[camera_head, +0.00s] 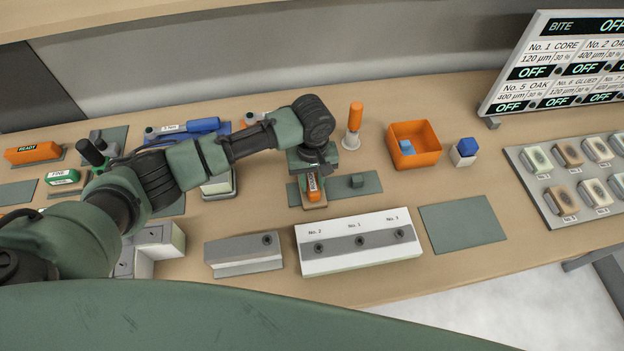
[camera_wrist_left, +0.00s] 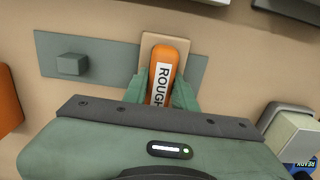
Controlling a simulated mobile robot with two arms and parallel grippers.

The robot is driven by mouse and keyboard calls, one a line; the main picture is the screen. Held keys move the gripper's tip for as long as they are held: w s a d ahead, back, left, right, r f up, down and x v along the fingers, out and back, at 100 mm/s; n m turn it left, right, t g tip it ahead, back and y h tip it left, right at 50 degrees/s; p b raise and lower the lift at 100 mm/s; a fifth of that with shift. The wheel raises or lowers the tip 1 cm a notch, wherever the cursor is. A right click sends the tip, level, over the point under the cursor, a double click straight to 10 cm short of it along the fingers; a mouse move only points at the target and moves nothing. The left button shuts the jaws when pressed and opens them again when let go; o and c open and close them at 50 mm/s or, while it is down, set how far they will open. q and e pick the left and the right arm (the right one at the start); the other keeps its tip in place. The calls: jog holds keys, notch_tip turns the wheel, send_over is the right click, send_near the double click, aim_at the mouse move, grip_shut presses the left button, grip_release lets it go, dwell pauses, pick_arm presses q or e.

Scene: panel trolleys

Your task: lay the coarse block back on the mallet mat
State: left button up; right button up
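The coarse block is an orange block labelled ROUGH on a tan base; it shows in the head view (camera_head: 313,188) and the left wrist view (camera_wrist_left: 163,68). My left gripper (camera_head: 312,171) points down over it, and in the left wrist view its fingers (camera_wrist_left: 165,95) close on both sides of the orange part. The tan base overlaps one end of a grey-green mat (camera_head: 372,188) that carries a small grey block (camera_head: 356,181). I cannot tell whether the base touches the mat. No mat is marked as the mallet mat. My right gripper is out of view.
A white-and-grey three-hole rack (camera_head: 358,255) and a grey block (camera_head: 243,262) stand in front. A bare mat (camera_head: 462,224) lies right of the rack. An orange bin (camera_head: 414,155) and an orange-handled tool (camera_head: 355,115) stand behind. An orange READY block (camera_head: 34,153) is far left.

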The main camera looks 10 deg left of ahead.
aim_at(312, 181)
pick_arm(q)
jog(key=o, duration=0.4)
jog(key=shift+r, duration=0.1)
notch_tip(312, 181, up, 12)
jog(key=shift+r+b, duration=0.1)
jog(key=shift+b, duration=1.15)
